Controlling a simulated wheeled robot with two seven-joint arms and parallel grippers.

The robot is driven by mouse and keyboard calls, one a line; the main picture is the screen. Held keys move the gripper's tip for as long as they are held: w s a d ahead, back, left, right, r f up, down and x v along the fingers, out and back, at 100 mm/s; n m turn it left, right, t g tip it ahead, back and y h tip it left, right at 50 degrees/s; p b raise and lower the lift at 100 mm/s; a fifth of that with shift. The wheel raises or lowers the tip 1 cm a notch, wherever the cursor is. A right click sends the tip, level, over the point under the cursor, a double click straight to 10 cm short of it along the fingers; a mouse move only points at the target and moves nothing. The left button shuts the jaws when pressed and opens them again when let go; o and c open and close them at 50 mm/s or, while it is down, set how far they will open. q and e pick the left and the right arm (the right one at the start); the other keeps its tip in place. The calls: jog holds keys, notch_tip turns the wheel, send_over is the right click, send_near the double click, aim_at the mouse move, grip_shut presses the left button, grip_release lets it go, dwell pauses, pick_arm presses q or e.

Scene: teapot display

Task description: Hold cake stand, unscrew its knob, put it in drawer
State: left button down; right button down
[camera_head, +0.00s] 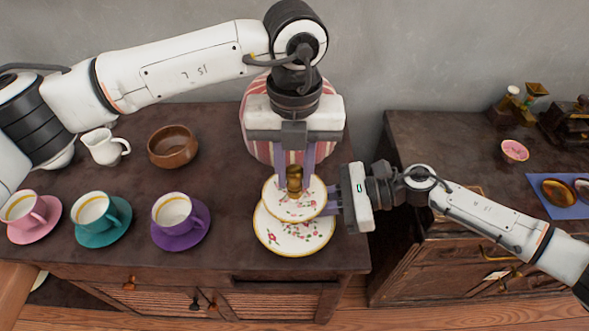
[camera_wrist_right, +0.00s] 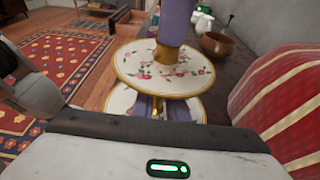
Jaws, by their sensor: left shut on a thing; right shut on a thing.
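The two-tiered cake stand (camera_head: 288,236), with floral, gold-rimmed plates, stands upright near the right end of the left cabinet's top. Its brass knob (camera_head: 294,178) is above the upper plate. My left gripper (camera_head: 295,170) comes down from above, its purple fingers shut on the knob. My right gripper (camera_head: 333,203) reaches in from the right, shut on the stand's stem between the plates. In the right wrist view, the upper plate (camera_wrist_right: 163,70) hides part of this grip, and a left finger covers most of the knob. The right cabinet has drawer fronts (camera_head: 485,250) with brass handles.
Pink, teal and purple cups on saucers (camera_head: 179,222) stand to the left. A white jug (camera_head: 103,147) and brown bowl (camera_head: 173,146) are behind them. A striped round object (camera_head: 258,125) stands behind the cake stand. A gap separates the two cabinets.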

aim_at(294, 168)
pick_arm(q)
jog(key=n, duration=0.4)
jog(key=shift+n, duration=0.3)
jog(key=n, duration=0.4)
jog(key=shift+n, duration=0.4)
jog(key=shift+r, duration=0.25)
jog(key=shift+r, duration=0.9)
jog(key=shift+r, duration=0.1)
jog(key=shift+r, duration=1.95)
pick_arm(e)
jog(key=c, duration=1.7)
grip_release()
jog(key=shift+o, duration=0.2)
